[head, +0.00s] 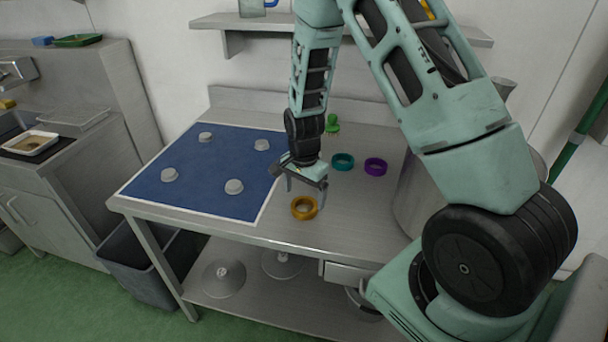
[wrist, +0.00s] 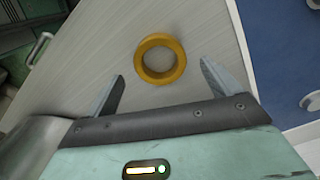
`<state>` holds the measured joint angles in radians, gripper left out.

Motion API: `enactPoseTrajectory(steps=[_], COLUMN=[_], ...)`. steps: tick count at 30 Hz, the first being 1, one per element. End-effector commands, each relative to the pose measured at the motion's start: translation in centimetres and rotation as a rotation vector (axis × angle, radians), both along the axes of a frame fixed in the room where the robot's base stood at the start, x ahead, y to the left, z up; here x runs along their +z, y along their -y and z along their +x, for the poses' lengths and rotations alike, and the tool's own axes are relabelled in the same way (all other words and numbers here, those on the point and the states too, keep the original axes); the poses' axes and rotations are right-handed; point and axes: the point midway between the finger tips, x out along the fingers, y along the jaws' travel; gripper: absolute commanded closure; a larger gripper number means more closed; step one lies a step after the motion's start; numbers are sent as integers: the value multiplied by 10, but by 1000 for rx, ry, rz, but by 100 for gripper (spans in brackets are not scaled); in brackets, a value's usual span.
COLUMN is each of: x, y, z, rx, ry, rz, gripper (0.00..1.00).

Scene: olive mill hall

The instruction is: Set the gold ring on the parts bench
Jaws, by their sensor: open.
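The gold ring (head: 304,208) lies flat on the metal parts bench (head: 255,232), close to its front edge and right of the blue mat. My gripper (head: 307,188) is open and empty above the bench, just behind and above the ring. In the wrist view the ring (wrist: 161,59) lies beyond the fingertips of my gripper (wrist: 160,85), roughly centred between them. The fingers do not touch it.
A blue mat (head: 205,170) with several round grey knobs covers the bench's left part. A teal ring (head: 343,161), a purple ring (head: 376,167) and a green object (head: 332,124) sit behind the gold ring. A large metal pot (head: 408,205) stands at right, partly hidden by my arm.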

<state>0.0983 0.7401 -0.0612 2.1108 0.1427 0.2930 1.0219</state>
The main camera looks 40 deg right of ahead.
Motion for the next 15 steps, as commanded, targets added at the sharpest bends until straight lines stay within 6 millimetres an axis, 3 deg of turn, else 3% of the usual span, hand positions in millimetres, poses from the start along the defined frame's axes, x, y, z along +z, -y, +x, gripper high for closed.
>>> enactPoseTrajectory(steps=[9,15], x=[60,80], y=[-1,-1], z=[0,0], rx=[2,5], ry=[3,1], rz=[0,1], gripper=[11,11])
